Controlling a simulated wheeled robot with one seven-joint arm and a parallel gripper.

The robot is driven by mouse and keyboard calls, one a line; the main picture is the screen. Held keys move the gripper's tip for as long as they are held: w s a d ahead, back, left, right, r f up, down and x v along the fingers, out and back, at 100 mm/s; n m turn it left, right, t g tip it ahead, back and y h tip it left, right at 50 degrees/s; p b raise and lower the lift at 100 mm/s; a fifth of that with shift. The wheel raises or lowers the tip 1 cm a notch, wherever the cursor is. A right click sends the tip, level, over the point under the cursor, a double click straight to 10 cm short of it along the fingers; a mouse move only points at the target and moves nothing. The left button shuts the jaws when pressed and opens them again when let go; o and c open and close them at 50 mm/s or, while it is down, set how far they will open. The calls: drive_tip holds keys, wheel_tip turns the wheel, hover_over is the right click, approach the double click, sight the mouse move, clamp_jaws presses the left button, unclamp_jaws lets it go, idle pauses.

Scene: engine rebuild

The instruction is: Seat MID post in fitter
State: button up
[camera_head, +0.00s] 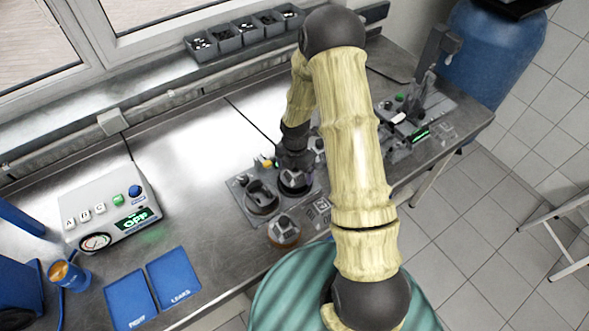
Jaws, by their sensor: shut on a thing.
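My gripper (295,161) points down over a grey fixture plate (243,206) on the bench, in the middle of the head view. It is shut on a small grey part (295,180) at the plate's right side. The part is mostly hidden under the gripper; I cannot tell whether it is the MID post or whether it touches the plate. A round dark socket with a grey piece (262,196) is just left of the gripper. Another grey part on a brown round base (284,230) stands in front of the plate. No label naming the fitter is readable.
A control box (112,212) with A, B, C keys and a gauge stands at left. A press-like device (425,85) stands at right. Grey bins (225,38) line the sill. Bare bench lies left of the plate.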

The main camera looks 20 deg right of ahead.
idle(0.3)
drive_tip(key=o, duration=1.4)
drive_tip(key=shift+r, duration=0.1)
drive_tip(key=shift+r+p, duration=2.65)
drive_tip(key=shift+r, duration=0.4)
